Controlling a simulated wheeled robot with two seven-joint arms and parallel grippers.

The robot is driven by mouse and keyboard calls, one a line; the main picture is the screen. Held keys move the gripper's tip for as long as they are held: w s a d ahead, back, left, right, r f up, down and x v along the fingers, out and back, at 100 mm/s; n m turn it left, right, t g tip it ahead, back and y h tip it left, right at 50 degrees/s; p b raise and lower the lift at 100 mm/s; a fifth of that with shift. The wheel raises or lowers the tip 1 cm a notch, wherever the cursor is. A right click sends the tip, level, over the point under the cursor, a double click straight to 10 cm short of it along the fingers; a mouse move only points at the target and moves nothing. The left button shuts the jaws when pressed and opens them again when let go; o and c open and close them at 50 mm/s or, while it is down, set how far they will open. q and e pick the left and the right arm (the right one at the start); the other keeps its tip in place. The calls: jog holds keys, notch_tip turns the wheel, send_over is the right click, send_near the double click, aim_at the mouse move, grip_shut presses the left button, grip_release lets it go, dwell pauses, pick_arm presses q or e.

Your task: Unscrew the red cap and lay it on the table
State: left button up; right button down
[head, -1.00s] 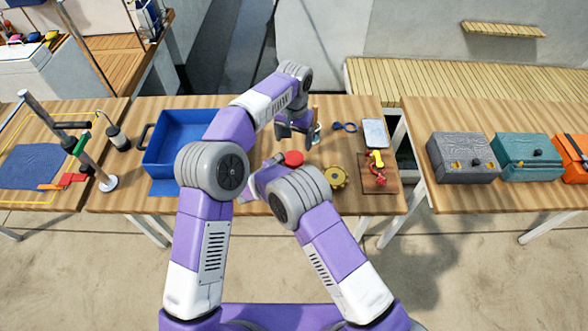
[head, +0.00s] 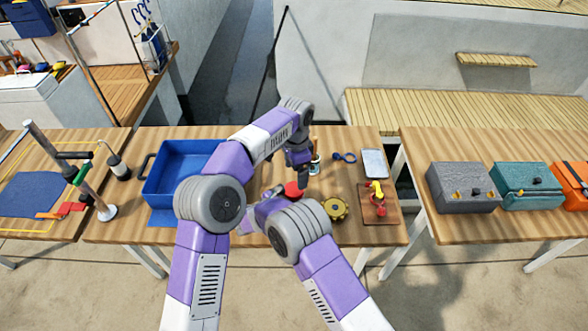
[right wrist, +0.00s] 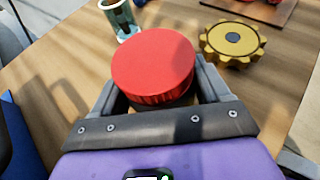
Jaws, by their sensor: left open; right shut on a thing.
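The red cap (head: 293,189) sits on a container in the middle of the table. In the right wrist view the cap (right wrist: 153,62) fills the centre, with a dark band (right wrist: 178,100) just beneath it. My right gripper (right wrist: 160,88) is shut on the container under the cap, one finger on each side. Most of the container is hidden by the cap and the gripper. My left gripper (head: 302,181) is open, pointing down just above or behind the cap in the head view. I cannot tell whether it touches the cap. It does not show in the right wrist view.
A blue bin (head: 158,183) stands left on the wooden table (head: 345,226). A yellow gear-like wheel (head: 335,208), a board with a red and yellow fitting (head: 378,203), a grey tablet-like object (head: 374,163) and blue shackle-like loops (head: 344,157) lie to the right.

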aim_at(294, 189)
pick_arm(q)
jog(key=m, duration=0.6)
jog(key=shift+d, duration=0.1)
jog(key=m, duration=0.4)
jog(key=shift+d, duration=0.1)
jog(key=m, duration=0.3)
jog(key=shift+s+r+m, duration=0.1)
jog(key=shift+m, duration=0.3)
jog(key=m, duration=0.5)
jog(key=shift+a+m, duration=0.2)
jog(key=shift+m, duration=0.2)
jog(key=m, duration=0.3)
jog(key=shift+a+r+m, duration=0.1)
jog(key=shift+a+m, duration=0.05)
jog(key=shift+m, duration=0.15)
jog(key=m, duration=0.3)
jog(key=shift+w+a+m, duration=0.15)
jog(key=shift+w+m, duration=0.1)
jog(key=shift+m, duration=0.15)
jog(key=shift+f, duration=3.9)
jog(key=shift+c, duration=0.3)
